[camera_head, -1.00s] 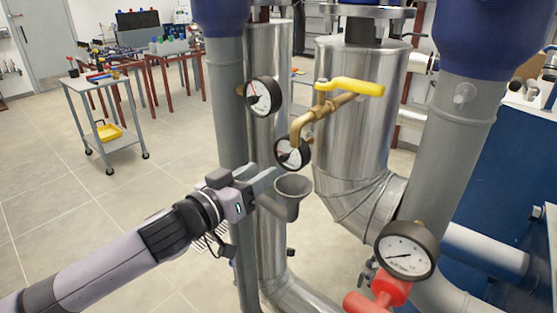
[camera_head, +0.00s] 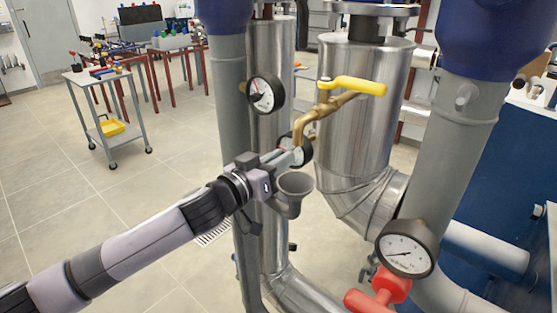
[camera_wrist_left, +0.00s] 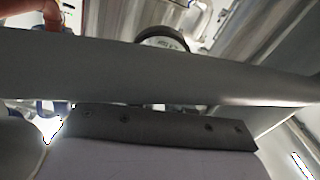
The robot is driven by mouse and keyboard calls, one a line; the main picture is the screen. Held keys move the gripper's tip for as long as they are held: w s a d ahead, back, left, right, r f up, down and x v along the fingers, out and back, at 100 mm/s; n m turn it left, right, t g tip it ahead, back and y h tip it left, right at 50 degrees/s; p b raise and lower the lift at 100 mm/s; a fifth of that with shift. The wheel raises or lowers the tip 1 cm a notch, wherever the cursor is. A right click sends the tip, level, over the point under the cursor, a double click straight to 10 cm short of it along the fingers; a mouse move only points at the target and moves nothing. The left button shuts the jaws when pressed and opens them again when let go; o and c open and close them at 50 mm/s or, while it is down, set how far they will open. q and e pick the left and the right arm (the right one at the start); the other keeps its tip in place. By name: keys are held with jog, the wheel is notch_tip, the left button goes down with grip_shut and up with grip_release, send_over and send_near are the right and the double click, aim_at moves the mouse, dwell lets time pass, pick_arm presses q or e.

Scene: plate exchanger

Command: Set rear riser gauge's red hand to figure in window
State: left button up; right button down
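A round white-faced gauge (camera_head: 265,95) with a black rim and a red hand pointing up-left sits on the rear pipe. A lower gauge (camera_head: 307,150) sits beside the brass valve pipe, partly hidden by my left gripper (camera_head: 290,156). Its dial shows little; I cannot tell which of the two is the rear riser gauge. The left fingertips are at or just in front of the lower gauge; contact is unclear. In the left wrist view a black-rimmed gauge (camera_wrist_left: 163,40) shows behind a grey finger. I see no figure in a window. My right gripper is out of view.
A grey funnel cup (camera_head: 294,186) is just below the left gripper. A brass valve with a yellow handle (camera_head: 352,87) stands right of the gauges. Another gauge (camera_head: 406,248) and a red valve handle (camera_head: 380,293) are at front right. Open floor lies left.

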pick_arm(q)
grip_shut()
jog(key=shift+m, duration=0.7)
jog(key=o, duration=0.8)
grip_release()
jog(key=shift+b+v, duration=0.55)
jog(key=shift+v, duration=3.05)
